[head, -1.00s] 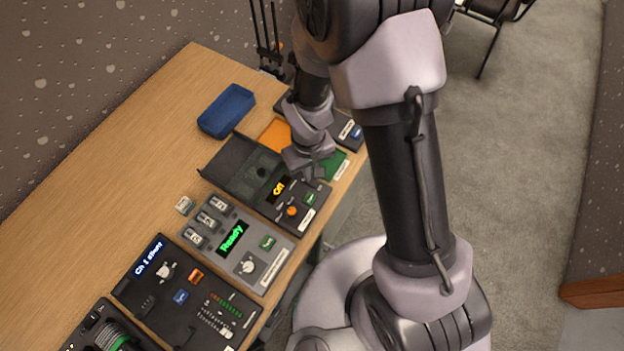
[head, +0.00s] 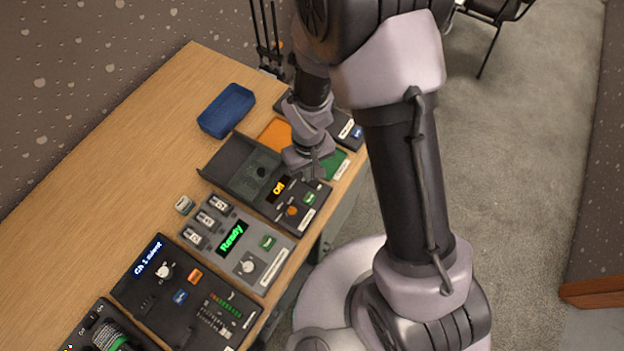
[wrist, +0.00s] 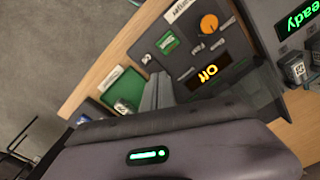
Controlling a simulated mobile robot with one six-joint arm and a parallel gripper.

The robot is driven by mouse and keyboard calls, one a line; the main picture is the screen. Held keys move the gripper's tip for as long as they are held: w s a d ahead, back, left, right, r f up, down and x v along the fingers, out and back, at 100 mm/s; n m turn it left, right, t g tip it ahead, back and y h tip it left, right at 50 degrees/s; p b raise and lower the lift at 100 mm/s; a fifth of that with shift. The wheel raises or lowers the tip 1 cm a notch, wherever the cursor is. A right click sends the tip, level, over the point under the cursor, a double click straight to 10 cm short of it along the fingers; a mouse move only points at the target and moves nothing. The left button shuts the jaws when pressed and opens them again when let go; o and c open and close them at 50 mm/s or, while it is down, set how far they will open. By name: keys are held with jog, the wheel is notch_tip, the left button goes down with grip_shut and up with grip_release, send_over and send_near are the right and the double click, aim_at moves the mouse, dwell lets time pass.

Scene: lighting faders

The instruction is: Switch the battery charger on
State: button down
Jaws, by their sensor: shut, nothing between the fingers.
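The black device with an amber display (head: 279,187) has an orange knob (head: 292,211), a green button (head: 310,199) and a dark open tray part (head: 240,165). Its label is too small to read, so I cannot tell for sure that it is the battery charger. The amber word is short; it looks like "Off" in the head view and is upside down in the wrist view (wrist: 208,73). My gripper (head: 317,175) is shut and empty, just above this device's far right end. In the wrist view its fingers (wrist: 158,93) point at the panel beside the green button (wrist: 167,42).
A grey device with a green "Ready" display (head: 232,237) and several small blocks stands nearer. A black mixer panel (head: 165,290) is beyond it to the lower left. The table's left part (head: 110,180) is clear.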

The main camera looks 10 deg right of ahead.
jog(key=shift+f+b, duration=0.6)
jog(key=shift+f, duration=0.1)
notch_tip(320, 180, up, 7)
jog(key=p, duration=0.5)
dwell(0.3)
jog(key=d+r+m+t+y+b, duration=0.1)
jog(key=d+r+m, duration=0.1)
jog(key=r, duration=0.5)
jog(key=d+r+m+t, duration=0.1)
jog(key=d+r+m, duration=0.1)
jog(key=r, duration=0.6)
jog(key=s+d+r+m+t, duration=0.1)
jog(key=s+r+m+t, duration=0.1)
jog(key=s+r, duration=0.3)
jog(key=s+d+r+m+t+y+b, duration=0.1)
jog(key=s+r+m, duration=0.1)
jog(key=s+r, duration=0.4)
jog(key=shift+s+d+r+m+t, duration=0.2)
jog(key=shift+d+r+m+t, duration=0.2)
jog(key=shift+r, duration=0.15)
